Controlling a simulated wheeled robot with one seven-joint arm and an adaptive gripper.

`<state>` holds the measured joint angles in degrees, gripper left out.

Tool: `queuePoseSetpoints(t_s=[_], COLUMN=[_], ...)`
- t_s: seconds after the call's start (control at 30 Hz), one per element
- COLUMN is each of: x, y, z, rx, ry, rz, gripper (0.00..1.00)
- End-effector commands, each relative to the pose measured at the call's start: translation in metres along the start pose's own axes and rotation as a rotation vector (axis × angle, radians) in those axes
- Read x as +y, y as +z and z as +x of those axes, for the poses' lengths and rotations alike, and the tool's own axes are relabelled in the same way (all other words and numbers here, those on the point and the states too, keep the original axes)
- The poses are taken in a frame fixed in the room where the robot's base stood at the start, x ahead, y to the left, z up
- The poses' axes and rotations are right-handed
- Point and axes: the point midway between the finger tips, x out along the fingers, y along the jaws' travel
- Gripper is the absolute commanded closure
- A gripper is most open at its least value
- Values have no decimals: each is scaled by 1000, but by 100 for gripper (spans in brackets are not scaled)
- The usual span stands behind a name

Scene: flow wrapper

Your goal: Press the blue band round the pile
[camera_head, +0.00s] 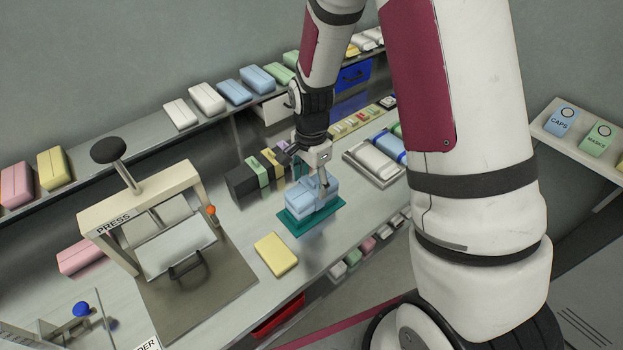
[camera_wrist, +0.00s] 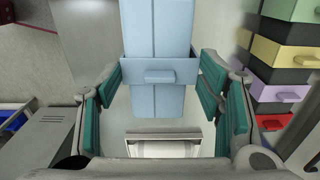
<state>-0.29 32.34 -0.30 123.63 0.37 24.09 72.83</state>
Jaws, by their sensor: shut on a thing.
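The pile is light blue (camera_head: 311,199) and rests on a teal mat (camera_head: 289,229) on the bench in the head view. In the wrist view the pile (camera_wrist: 157,35) runs upward between my fingers. A blue band (camera_wrist: 140,73) with a small tab crosses it and is slightly wider than the pile. My gripper (camera_head: 319,182) is over the pile from above. In the wrist view its teal-padded fingers (camera_wrist: 165,90) are at both ends of the band, shut on it. The band's underside is hidden.
A press (camera_head: 160,208) with a black knob stands at left on the bench. A yellow pack (camera_head: 276,255) lies in front of the mat. Dark boxes with coloured drawers (camera_head: 252,170) stand behind the pile. A tray (camera_head: 375,163) of packs is to the right. Packs line the back shelf (camera_head: 150,142).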

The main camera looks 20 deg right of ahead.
Motion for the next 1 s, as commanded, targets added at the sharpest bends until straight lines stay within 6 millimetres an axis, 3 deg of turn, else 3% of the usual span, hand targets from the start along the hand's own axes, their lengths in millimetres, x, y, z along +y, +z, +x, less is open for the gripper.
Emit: queuePoseSetpoints(t_s=[0.13,0.17,0.23,0.67,1.0], x=[1,1,1,-1,-1], y=[0,0,0,0,0], z=[1,1,1,-6,-66], rx=[-1,-1,-1,1,2], ry=[2,2,2,-2,-6], rz=[0,0,0,0,-1], gripper=[47,32,17,16,16])
